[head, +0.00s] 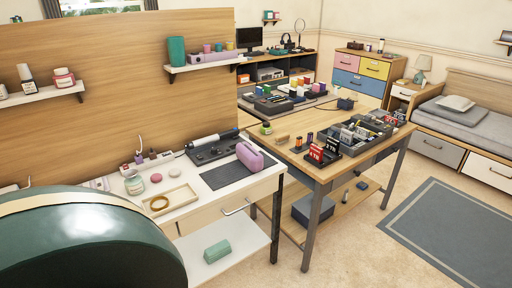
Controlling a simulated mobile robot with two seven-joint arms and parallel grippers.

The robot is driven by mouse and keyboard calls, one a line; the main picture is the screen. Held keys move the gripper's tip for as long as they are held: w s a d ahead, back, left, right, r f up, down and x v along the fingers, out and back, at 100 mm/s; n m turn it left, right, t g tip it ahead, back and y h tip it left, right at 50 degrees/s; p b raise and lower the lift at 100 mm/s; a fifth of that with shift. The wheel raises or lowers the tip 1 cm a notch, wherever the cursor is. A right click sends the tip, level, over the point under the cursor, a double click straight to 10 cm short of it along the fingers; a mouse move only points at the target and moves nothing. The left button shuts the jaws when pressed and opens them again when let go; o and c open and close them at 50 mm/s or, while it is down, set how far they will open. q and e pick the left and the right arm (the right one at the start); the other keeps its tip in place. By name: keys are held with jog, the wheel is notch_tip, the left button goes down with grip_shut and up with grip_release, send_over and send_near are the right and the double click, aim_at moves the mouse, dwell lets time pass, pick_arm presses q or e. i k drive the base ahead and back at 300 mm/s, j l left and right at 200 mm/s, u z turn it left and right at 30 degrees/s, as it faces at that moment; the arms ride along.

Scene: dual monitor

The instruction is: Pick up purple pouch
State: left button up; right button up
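A purple pouch (250,157), pinkish-purple and rounded, stands at the right end of the white desk in the head view. It is at the back right of a dark grey mat (228,177). A black tray-like holder (211,148) with a blue-and-white roll is just left of it. Neither of my grippers shows in this view, so their state and distance from the pouch are not visible.
A large dark green rounded shape (90,245) with a cream band blocks the lower left. A wooden tray (170,201) and jars crowd the desk's left part. A wooden table (290,160) with organizers stands to the right. Floor is open around the blue-grey rug (450,230).

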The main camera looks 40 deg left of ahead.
aim_at(251, 158)
jog(key=i+u, duration=0.3)
jog(key=i, duration=0.15)
jog(key=i+l+u, duration=0.15)
jog(key=i+u, duration=0.15)
jog(key=i+l+u, duration=0.3)
jog(key=i, duration=0.25)
